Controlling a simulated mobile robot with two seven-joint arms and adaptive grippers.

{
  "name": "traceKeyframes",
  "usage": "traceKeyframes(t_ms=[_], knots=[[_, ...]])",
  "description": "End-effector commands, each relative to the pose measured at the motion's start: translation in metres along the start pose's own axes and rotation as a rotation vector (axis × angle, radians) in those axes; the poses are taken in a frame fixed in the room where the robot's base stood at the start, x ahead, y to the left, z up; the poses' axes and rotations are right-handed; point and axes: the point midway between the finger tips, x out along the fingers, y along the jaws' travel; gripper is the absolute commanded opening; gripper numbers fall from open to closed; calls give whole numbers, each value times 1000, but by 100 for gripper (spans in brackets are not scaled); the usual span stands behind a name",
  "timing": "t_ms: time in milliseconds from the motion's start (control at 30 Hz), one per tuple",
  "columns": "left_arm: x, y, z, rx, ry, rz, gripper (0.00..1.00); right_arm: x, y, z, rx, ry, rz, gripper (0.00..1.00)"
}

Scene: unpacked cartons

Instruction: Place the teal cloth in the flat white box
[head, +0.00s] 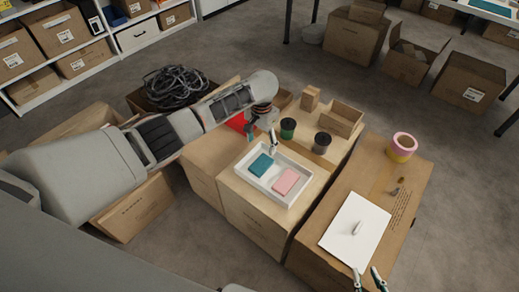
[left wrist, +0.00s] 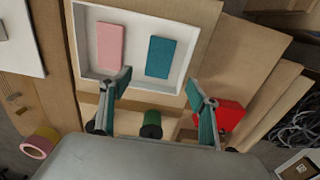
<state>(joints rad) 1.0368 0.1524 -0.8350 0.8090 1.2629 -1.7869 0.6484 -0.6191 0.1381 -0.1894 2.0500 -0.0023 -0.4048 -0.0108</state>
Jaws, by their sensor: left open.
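The teal cloth (head: 261,165) is a small folded rectangle lying flat inside the flat white box (head: 247,178), in its left half in the head view. It also shows in the left wrist view (left wrist: 160,57). A pink folded cloth (head: 286,181) lies beside it in the box, apart from it. My left gripper (head: 262,141) is open and empty above the box's far edge. In the left wrist view its fingertips (left wrist: 159,82) are spread near the box's rim, with the teal cloth beyond them. My right gripper (head: 368,278) is at the bottom edge, fingers apart and empty.
Green (head: 288,128) and dark (head: 322,143) spools stand behind the box near an open carton (head: 341,119). A red item (head: 238,123) lies left of them. The right carton holds a white sheet (head: 343,232) and a pink-yellow tape roll (head: 402,147). Black cable (head: 178,86) fills another carton.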

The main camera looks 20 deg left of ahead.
Motion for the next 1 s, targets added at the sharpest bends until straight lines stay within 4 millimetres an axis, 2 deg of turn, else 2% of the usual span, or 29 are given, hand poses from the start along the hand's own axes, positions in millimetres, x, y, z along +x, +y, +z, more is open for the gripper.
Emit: traceKeyframes(t_ms=[133,267,367,433,533,600,667,800,900,1000], knots=[[-6,0,1,0,-2,1,61,-1,0,-2,3,2,-1,26],[1,10,2,13,12,13,61,0,0,-1,4,1,-2,26],[14,40,3,54,69,47,61,0,-1,-1,4,1,-2,26],[23,71,4,92,140,85,61,0,-1,-1,4,1,-3,26],[27,120,7,141,276,149,61,-1,-1,-1,4,1,-4,26],[20,149,11,163,383,191,61,-1,-1,-1,3,1,-4,26],[9,170,15,173,476,222,61,-1,-2,-1,2,1,-4,26],[-32,201,31,173,705,270,61,-1,-2,-1,1,1,-5,26],[-59,204,51,142,848,275,61,-1,-1,-2,0,1,-5,26],[-57,191,78,94,924,242,61,-1,-1,-2,0,2,-5,26]])
